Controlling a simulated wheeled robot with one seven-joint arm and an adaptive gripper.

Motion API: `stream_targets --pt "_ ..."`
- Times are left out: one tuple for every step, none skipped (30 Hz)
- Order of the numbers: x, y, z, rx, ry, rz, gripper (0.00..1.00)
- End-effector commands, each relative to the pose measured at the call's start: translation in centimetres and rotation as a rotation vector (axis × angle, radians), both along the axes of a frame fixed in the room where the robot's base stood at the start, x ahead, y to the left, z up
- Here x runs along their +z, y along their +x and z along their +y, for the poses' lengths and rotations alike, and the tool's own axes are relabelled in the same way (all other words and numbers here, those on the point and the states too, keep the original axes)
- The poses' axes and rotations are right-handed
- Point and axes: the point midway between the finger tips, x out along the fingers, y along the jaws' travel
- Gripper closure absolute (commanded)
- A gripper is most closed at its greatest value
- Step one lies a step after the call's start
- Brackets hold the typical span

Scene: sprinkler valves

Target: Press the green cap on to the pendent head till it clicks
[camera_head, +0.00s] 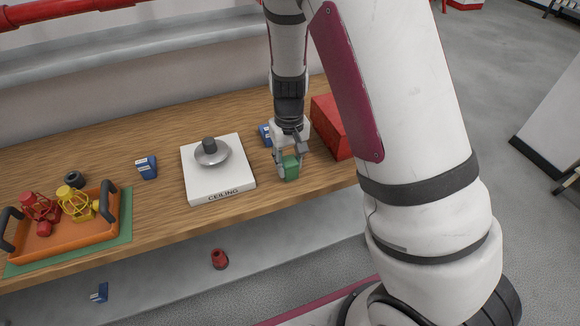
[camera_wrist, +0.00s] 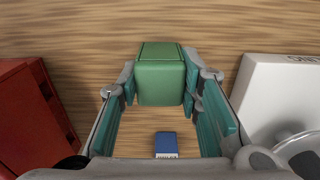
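The green cap (camera_head: 291,167) looks like a boxy green block. It sits between the fingertips of my gripper (camera_head: 288,160), right of the white ceiling plate. In the wrist view the cap (camera_wrist: 161,78) fills the space between the teal finger pads, which appear to press on both its sides. I cannot tell whether its base touches the table. The pendent head (camera_head: 211,152) is a silver disc with a dark knob on top, mounted on the white plate (camera_head: 227,190) marked CEILING. Part of the silver disc shows at the lower right of the wrist view (camera_wrist: 300,146).
A red box (camera_head: 330,127) stands just right of my gripper. Small blue boxes lie behind my gripper (camera_head: 265,133) and left of the plate (camera_head: 147,167). An orange tray (camera_head: 72,240) with red and yellow caged parts is at left. A red part (camera_head: 219,259) lies on the lower shelf.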

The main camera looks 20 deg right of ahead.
Motion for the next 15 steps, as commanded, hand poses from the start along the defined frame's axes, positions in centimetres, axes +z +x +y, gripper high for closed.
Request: stream_targets --pt "0.0 0.0 0.01 0.0 0.0 0.0 0.79" --pt "0.0 0.0 0.01 0.0 0.0 0.0 0.86" --pt "0.0 0.0 0.01 0.0 0.0 0.0 0.95" --pt "0.0 0.0 0.01 0.0 0.0 0.0 0.97" --pt "0.0 0.0 0.01 0.0 0.0 0.0 0.97" --pt "0.01 0.0 0.01 0.0 0.0 0.0 0.97" --pt "0.03 0.0 0.01 0.0 0.0 0.0 0.97" --pt "0.06 0.0 0.01 0.0 0.0 0.0 0.97" --pt "0.12 -0.01 0.01 0.0 0.0 0.0 0.97" --pt "0.18 -0.01 0.01 0.0 0.0 0.0 0.97" --pt "0.25 -0.01 0.01 0.0 0.0 0.0 0.97" --pt "0.35 -0.02 0.01 0.0 0.0 0.0 0.97" --pt "0.44 -0.02 0.01 0.0 0.0 0.0 0.97" --pt "0.53 -0.02 0.01 0.0 0.0 0.0 0.97" --pt "0.65 -0.02 0.01 0.0 0.0 0.0 0.97"
